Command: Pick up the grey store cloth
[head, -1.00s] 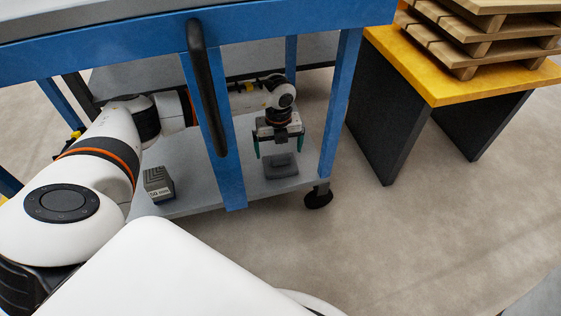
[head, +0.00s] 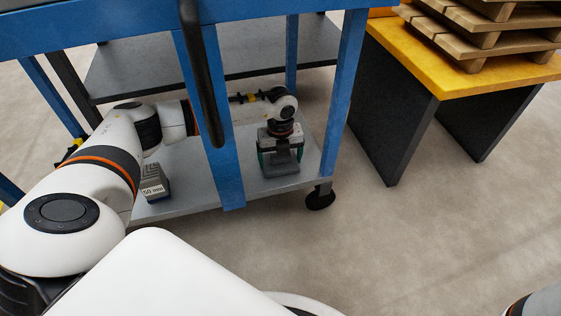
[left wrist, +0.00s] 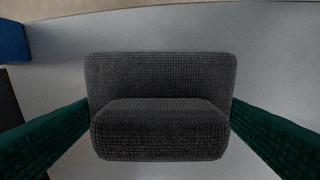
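The grey store cloth (head: 282,162) is a dark grey folded pad lying on the lower shelf of the blue cart. In the left wrist view the cloth (left wrist: 160,105) fills the middle and shows a woven texture. My left gripper (head: 281,163) points down over it, with one green finger on each side. In the left wrist view the fingers (left wrist: 160,112) sit close against the cloth's left and right edges; whether they touch it is unclear. The fingers are still wide apart. My right gripper is out of view.
The lower shelf (head: 220,188) also holds a dark block with a "50 mm" label (head: 153,183). A blue cart post (head: 212,120) and a black handle (head: 200,75) stand in front of my left arm. A yellow-topped table (head: 450,75) with wooden pallets stands right.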

